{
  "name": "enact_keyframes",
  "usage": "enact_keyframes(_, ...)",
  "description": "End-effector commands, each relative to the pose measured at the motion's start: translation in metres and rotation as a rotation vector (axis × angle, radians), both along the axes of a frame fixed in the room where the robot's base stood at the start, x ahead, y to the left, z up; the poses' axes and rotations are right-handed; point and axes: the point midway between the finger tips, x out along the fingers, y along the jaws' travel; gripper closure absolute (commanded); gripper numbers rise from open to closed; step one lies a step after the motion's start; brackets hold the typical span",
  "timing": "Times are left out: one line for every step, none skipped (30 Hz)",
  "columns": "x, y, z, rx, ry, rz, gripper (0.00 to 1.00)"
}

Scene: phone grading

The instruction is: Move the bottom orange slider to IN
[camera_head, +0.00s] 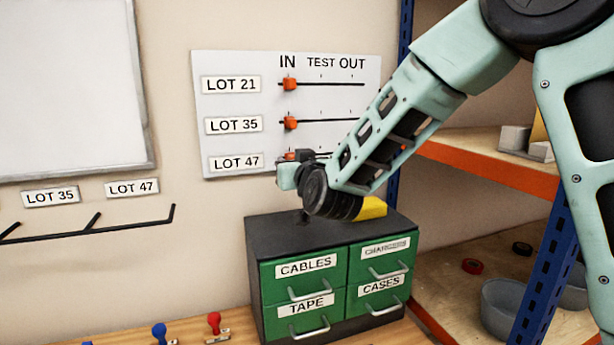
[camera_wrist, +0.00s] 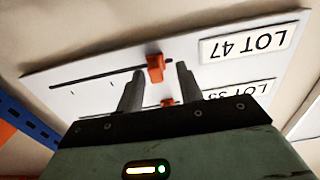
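A white slider board (camera_head: 225,150) hangs on the wall with rows LOT 21, LOT 35 and LOT 47. The bottom orange slider (camera_head: 290,156), in the LOT 47 row, is partly hidden by my gripper (camera_head: 287,174) and stands under the IN heading. In the wrist view, which shows the board upside down, this slider (camera_wrist: 155,68) is at the slot end nearest the LOT 47 label. My gripper (camera_wrist: 160,70) is open, its two fingers apart on either side of the slider, with gaps visible. Whether the fingertips reach the board is unclear.
The LOT 21 slider (camera_head: 290,84) and LOT 35 slider (camera_head: 290,122) also stand under IN. A green drawer cabinet (camera_head: 325,244) with a yellow object (camera_head: 371,208) on top is below my gripper. Shelving with an orange beam (camera_head: 480,165) is at right.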

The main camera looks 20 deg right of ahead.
Motion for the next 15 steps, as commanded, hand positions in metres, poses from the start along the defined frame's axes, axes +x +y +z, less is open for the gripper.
enact_keyframes(-0.008,0.001,-0.001,-0.001,-0.003,0.002,0.64)
enact_keyframes(-0.013,0.001,-0.002,-0.002,-0.003,0.002,0.64)
enact_keyframes(-0.021,0.001,-0.003,-0.002,-0.004,0.002,0.64)
enact_keyframes(-0.027,0.000,-0.003,-0.002,-0.003,0.002,0.64)
enact_keyframes(-0.033,0.001,-0.002,-0.001,-0.004,0.001,0.64)
enact_keyframes(-0.042,0.001,-0.003,-0.001,-0.004,0.002,0.64)
enact_keyframes(-0.048,0.000,-0.003,-0.001,-0.004,0.002,0.64)
enact_keyframes(-0.055,0.000,-0.003,-0.001,-0.005,0.001,0.64)
enact_keyframes(-0.063,0.001,-0.002,-0.001,-0.005,0.002,0.64)
enact_keyframes(-0.070,0.001,-0.002,-0.001,-0.005,0.002,0.64)
enact_keyframes(-0.076,0.001,-0.003,-0.001,-0.005,0.003,0.64)
enact_keyframes(-0.085,0.001,-0.002,-0.001,-0.005,0.002,0.64)
enact_keyframes(-0.091,0.001,-0.002,-0.001,-0.004,0.002,0.64)
enact_keyframes(-0.097,0.001,-0.002,-0.001,-0.005,0.003,0.64)
enact_keyframes(-0.105,0.001,-0.002,-0.001,-0.004,0.003,0.64)
